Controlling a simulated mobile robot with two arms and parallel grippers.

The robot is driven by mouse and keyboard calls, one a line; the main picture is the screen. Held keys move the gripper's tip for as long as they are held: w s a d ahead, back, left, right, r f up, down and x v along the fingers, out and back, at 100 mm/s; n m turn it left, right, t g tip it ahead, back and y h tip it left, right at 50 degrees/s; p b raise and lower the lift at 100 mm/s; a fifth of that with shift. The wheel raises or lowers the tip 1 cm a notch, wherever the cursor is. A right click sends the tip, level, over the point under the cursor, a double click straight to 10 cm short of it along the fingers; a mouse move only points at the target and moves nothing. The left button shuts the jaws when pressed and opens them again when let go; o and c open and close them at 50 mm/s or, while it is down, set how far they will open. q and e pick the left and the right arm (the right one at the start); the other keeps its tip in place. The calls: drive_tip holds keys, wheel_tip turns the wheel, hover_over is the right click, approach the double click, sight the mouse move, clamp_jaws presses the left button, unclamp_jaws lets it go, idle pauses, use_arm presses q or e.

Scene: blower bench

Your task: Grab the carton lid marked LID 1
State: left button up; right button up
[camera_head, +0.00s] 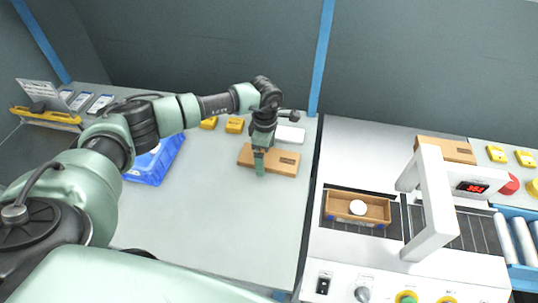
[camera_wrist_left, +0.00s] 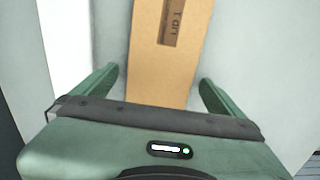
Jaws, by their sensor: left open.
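A flat brown carton lid (camera_head: 285,162) lies on the grey bench in the middle of the head view. My left gripper (camera_head: 259,165) points down over the left part of this lid. In the wrist view its two green fingers stand apart, one on each side of the lid, with gaps visible. Whether the fingertips reach down beside the lid is hard to tell. A second brown lid (camera_head: 446,150) lies at the right, behind the white arch; its label is unreadable.
A white flat block (camera_head: 290,135) lies just behind the lid. An open carton (camera_head: 340,206) holding a white round item sits before the white arch (camera_head: 432,195). Bench in front of the lid is clear.

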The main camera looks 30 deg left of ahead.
use_arm(q)
drive_tip(key=shift+f, duration=0.15)
drive_tip(key=c, duration=1.4)
drive_tip(key=shift+c, duration=0.2)
